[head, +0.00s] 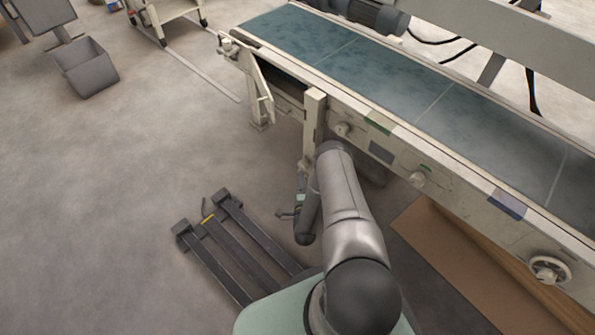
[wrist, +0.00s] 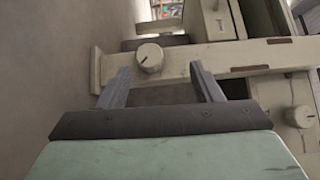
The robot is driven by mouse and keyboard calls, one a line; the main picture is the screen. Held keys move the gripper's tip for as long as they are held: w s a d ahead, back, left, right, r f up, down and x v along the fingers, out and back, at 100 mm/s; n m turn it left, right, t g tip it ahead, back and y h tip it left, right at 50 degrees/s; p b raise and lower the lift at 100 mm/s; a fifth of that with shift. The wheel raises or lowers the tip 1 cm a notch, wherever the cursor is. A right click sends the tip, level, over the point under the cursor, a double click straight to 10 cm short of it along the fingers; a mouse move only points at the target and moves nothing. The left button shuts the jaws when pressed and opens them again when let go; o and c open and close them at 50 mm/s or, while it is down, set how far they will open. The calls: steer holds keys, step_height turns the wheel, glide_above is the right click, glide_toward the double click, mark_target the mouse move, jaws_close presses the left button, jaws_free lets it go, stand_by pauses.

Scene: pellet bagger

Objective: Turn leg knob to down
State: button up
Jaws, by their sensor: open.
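In the wrist view the leg knob (wrist: 150,57) is a pale round knob on the side of a cream leg beam (wrist: 245,54), which runs across the picture. My gripper (wrist: 160,68) is open, with one grey finger on each side of the knob's position in the picture, the knob nearer the left finger. I see no contact with the knob, and the gap in depth is hard to judge. The knob's pointing direction is too small to tell. In the head view my gripper (head: 301,184) is low beside the cream conveyor leg (head: 314,115); the leg knob does not show clearly there.
The conveyor (head: 400,90) with a blue-green belt carries other knobs (head: 417,179) and a handwheel (head: 548,268). A hinged cream arm (head: 258,80) sticks out near the leg. A dark floor frame (head: 243,252) lies left of my arm. Open floor is on the left.

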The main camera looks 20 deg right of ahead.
mark_target(302, 167)
steer(key=s+f, duration=0.1)
steer(key=s+f+m, duration=0.1)
steer(key=shift+a+f+h+b, duration=0.1)
steer(key=shift+f+h+b, duration=0.2)
steer(key=shift+h, duration=0.1)
steer(key=b+x, duration=0.1)
steer(key=x, duration=0.3)
steer(key=b+x, duration=0.1)
steer(key=x, duration=0.2)
steer(key=b+x, duration=0.2)
steer(key=x, duration=0.2)
steer(key=shift+w+r, duration=0.25)
steer(key=shift+r, duration=0.05)
steer(key=c, duration=1)
